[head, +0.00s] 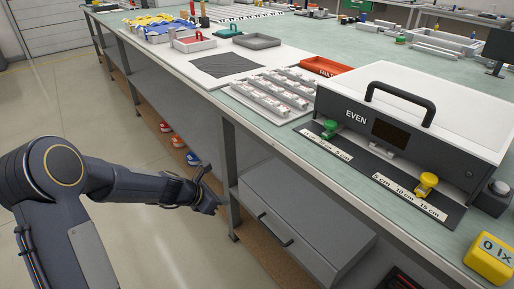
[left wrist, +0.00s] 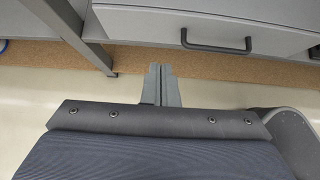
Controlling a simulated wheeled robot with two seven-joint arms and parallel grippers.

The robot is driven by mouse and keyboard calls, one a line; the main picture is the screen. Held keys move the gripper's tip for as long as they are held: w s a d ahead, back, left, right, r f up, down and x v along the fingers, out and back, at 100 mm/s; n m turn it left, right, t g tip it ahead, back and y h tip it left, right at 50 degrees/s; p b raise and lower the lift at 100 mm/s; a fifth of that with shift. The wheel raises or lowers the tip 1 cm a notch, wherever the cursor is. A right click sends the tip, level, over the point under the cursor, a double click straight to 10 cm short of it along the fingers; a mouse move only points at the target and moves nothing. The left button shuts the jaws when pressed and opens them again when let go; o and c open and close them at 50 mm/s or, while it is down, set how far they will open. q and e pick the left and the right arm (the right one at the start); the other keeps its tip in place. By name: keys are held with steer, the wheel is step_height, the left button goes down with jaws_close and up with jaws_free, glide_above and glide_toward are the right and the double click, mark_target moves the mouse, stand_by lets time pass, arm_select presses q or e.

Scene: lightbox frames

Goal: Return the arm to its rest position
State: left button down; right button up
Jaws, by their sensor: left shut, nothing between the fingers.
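My left arm comes in from the left in the head view and reaches right, below the tabletop. My left gripper (head: 207,189) is beside the bench's front leg, over the side of the open lower shelf. In the left wrist view the gripper fingers (left wrist: 161,84) are together, with nothing between them. They point toward the bench's lower shelf edge and the leg. My right gripper is not in view in either picture.
The bench (head: 150,49) runs along the right, its leg (head: 229,165) and grey drawer (head: 300,222) close to my left gripper. A light box (head: 420,115) labelled EVEN, a white tray of bars (head: 272,96) and a red tray (head: 325,66) stand on top. Floor at left is clear.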

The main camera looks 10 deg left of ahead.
arm_select(q)
steer(key=s+d+r+m, duration=0.3)
steer(key=s+r+m, duration=1)
steer(key=s+a+m+g+y, duration=0.1)
steer(key=s+m+y, duration=0.1)
steer(key=s+m, duration=1.35)
step_height(320, 180, up, 24)
steer(key=s+n+p, duration=0.2)
steer(key=p, duration=2.2)
steer(key=shift+s+r, duration=0.15)
steer(key=shift+s, duration=0.1)
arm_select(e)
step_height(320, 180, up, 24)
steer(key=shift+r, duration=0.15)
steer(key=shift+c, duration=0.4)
